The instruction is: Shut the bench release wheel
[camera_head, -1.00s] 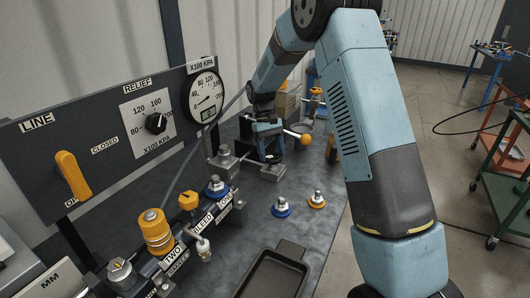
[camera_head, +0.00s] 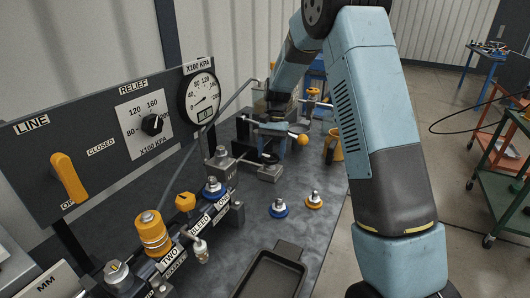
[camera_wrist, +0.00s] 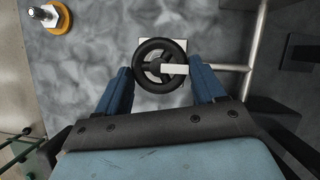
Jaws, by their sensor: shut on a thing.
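The bench release wheel is a small black handwheel with spokes. In the wrist view the wheel (camera_wrist: 160,87) lies between the two blue fingers of my gripper (camera_wrist: 161,72), with a pale bar across its hub and a light square plate behind it. My gripper is shut on the wheel's rim from both sides.
A pale pipe (camera_wrist: 247,70) runs just right of the wheel. A metal block (camera_head: 222,165), a yellow mug (camera_head: 335,146) and blue (camera_head: 278,208) and orange (camera_head: 314,201) based couplers stand nearby. The panel has a gauge (camera_head: 202,96). A black tray (camera_head: 270,275) lies in front.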

